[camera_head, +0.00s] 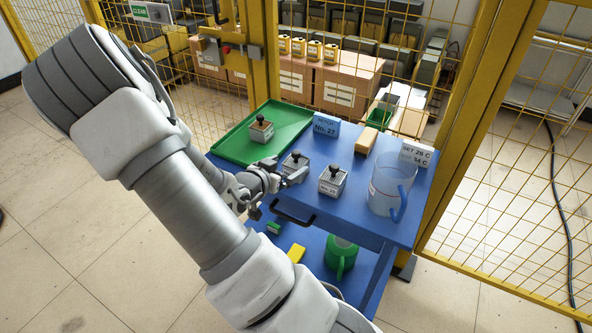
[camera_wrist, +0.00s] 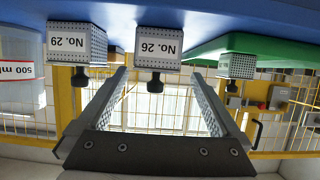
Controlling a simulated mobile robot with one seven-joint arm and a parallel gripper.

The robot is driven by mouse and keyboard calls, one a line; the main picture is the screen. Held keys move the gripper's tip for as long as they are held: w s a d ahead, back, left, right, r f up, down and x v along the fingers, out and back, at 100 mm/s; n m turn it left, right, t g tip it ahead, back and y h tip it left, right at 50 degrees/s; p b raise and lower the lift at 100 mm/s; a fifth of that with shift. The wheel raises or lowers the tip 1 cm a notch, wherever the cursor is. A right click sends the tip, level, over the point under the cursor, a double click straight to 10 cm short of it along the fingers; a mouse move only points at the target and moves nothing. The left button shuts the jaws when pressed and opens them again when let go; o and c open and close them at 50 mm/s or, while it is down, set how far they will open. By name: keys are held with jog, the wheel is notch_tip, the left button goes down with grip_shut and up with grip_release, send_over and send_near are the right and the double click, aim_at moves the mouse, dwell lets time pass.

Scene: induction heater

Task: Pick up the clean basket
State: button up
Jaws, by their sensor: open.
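Three small grey perforated baskets with black knobs stand upright. Basket No. 26 (camera_head: 293,165) is on the blue table close to my gripper (camera_head: 291,178). Basket No. 29 (camera_head: 331,185) stands to its right. A third basket (camera_head: 260,132) sits on the green tray (camera_head: 228,152); its label is too small to read. The wrist view is upside down: No. 26 (camera_wrist: 160,41) lies ahead between the open fingers of my gripper (camera_wrist: 158,76), and No. 29 (camera_wrist: 77,43) is left of them. The fingers hold nothing. I cannot tell which basket is clean.
A clear jug (camera_head: 390,185) stands at the table's right end. A blue No. 27 sign (camera_head: 326,128), a tan block (camera_head: 366,141) and a white sign (camera_head: 415,154) are along the back. A green jug (camera_head: 341,259) is on the lower shelf. Yellow mesh fencing stands behind.

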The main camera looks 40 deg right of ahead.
aim_at(292, 166)
jog(key=x, duration=0.1)
jog(key=b+x, duration=0.1)
jog(key=x, duration=0.1)
jog(key=f+x, duration=0.1)
jog(key=shift+s+d+b, duration=0.15)
jog(key=shift+s+b, duration=0.05)
jog(key=shift+b, duration=0.1)
jog(key=shift+w+d+f, duration=0.1)
jog(key=shift+d, duration=0.15)
jog(key=shift+c, duration=0.3)
jog(key=c, duration=1.4)
